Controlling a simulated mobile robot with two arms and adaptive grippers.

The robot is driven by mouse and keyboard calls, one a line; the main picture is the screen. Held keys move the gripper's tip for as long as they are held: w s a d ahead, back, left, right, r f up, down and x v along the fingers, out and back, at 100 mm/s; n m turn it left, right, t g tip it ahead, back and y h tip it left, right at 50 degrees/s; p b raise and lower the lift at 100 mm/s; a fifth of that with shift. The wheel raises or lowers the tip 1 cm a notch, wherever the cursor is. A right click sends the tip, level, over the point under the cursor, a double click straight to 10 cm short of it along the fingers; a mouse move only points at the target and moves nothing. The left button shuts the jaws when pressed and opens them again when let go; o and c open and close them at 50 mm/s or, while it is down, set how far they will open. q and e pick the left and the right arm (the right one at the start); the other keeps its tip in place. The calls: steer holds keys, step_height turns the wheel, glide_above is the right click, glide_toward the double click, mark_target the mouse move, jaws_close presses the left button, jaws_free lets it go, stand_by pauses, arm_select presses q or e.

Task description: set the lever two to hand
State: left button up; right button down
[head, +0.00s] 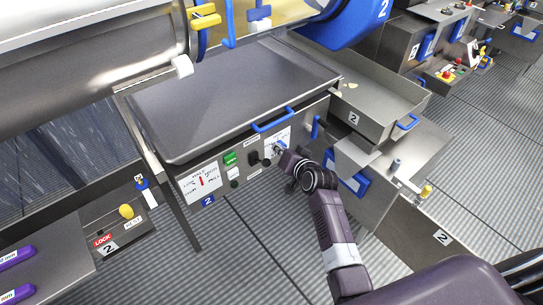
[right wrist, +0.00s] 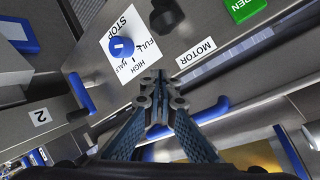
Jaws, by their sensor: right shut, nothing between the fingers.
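My right gripper (head: 281,153) is at the control panel on the front of the steel unit marked 2. In the right wrist view its fingers (right wrist: 153,78) are shut and empty. A yellow-knobbed lever (head: 126,211) stands at the left on a plate with a REST label, a LOCK sign and a 2. I can read no label "hand". My left gripper is not in view.
A green button (head: 230,158) and a black control (head: 253,158) sit on the panel, the black one near a MOTOR label. A blue bar handle (head: 273,119) projects above the panel. A steel tray (head: 388,87) stands at the right. The ribbed floor (head: 250,255) is clear in front.

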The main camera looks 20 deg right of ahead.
mark_target(262, 162)
steer(key=a+f, duration=0.1)
steer(key=f, duration=0.1)
steer(key=a+f+p, duration=0.1)
steer(key=shift+w+a+f, duration=0.15)
steer(key=shift+w+f, duration=0.05)
steer(key=shift+f, duration=0.15)
stand_by(0.4)
